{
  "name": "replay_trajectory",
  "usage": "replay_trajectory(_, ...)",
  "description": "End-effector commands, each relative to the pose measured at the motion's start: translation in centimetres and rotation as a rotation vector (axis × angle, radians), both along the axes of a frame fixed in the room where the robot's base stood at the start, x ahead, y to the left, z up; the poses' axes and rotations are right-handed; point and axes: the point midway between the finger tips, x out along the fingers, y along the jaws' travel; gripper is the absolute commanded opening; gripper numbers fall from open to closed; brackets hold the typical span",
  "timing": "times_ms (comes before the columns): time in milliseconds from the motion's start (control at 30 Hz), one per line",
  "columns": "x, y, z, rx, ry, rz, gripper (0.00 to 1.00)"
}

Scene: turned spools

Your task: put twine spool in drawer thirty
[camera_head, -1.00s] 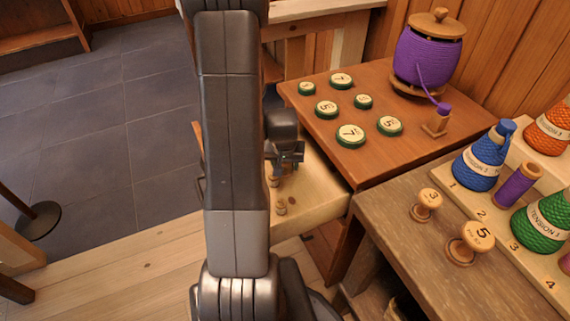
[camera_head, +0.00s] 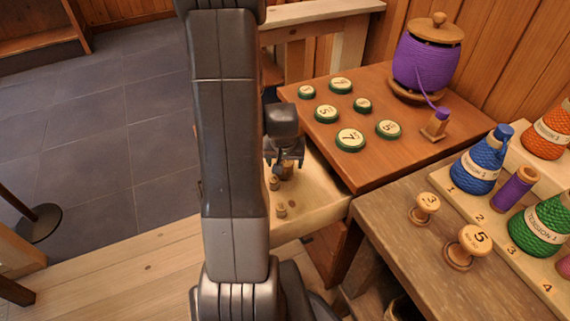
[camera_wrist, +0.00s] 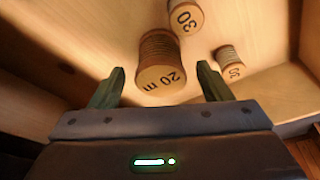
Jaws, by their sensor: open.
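My gripper (camera_head: 286,163) is open above the pulled-out wooden drawer (camera_head: 318,205). In the wrist view, a brown-wound spool marked "20 m" (camera_wrist: 160,62) stands in front of and between the spread fingertips (camera_wrist: 155,88), with no clear finger contact. I take it for the twine spool; it shows in the head view (camera_head: 287,172) just under my gripper. No drawer number is visible.
Drawer walls stand close around my gripper.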

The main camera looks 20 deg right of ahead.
Motion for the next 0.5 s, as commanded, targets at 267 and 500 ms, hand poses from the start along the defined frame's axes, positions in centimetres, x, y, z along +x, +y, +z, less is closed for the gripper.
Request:
replay_trajectory(267, -1.3, 0.5, 5.4, -0.002, -0.004, 0.001, 0.72)
replay_trajectory(500, -1.9, 0.8, 7.8, -0.002, 0.0, 0.001, 0.72)
